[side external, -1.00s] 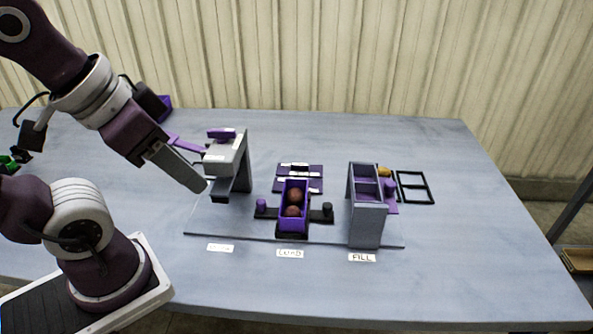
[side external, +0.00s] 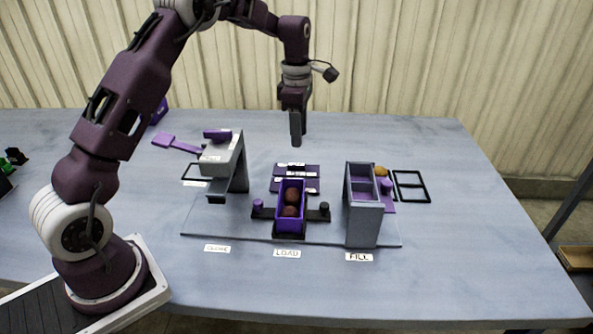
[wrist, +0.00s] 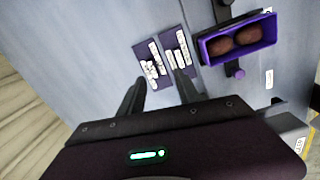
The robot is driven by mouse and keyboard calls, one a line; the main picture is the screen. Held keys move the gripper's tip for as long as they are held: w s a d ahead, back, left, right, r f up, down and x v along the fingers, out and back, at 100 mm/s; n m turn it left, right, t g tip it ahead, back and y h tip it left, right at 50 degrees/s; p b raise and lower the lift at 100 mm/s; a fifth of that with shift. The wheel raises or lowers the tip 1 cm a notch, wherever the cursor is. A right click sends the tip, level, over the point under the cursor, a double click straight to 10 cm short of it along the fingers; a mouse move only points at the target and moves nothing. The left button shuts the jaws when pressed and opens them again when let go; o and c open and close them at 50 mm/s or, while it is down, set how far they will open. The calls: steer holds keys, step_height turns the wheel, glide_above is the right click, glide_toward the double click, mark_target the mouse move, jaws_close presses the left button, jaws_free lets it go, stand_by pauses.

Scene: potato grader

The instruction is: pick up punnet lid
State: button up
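My gripper (side external: 296,140) hangs pointing down above the table, behind the purple punnet (side external: 290,228). In the wrist view its two dark fingers (wrist: 160,79) are apart with nothing between them, so it is open and empty. The punnet holds two brown potatoes (side external: 291,197) and has no cover on it; it also shows in the wrist view (wrist: 238,55). Two flat purple plates with white strips (side external: 297,170) lie behind the punnet, and they show ahead of my fingers in the wrist view (wrist: 147,65). I cannot tell for certain which piece is the punnet lid.
The grey CLOSE stand (side external: 239,173) with a purple top piece rises left of the punnet. The grey FILL stand (side external: 363,225) rises to its right, with a yellowish potato (side external: 380,171) behind. A black frame (side external: 411,187) lies farther right.

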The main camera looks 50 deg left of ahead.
steer(key=n, duration=0.2)
glide_above(298, 164)
steer(key=f, duration=0.4)
steer(key=shift+s+d, duration=0.2)
steer(key=shift+d, duration=0.2)
steer(key=f, duration=0.7)
steer(key=shift+w+a, duration=0.15)
steer(key=shift+a, duration=0.25)
jaws_close()
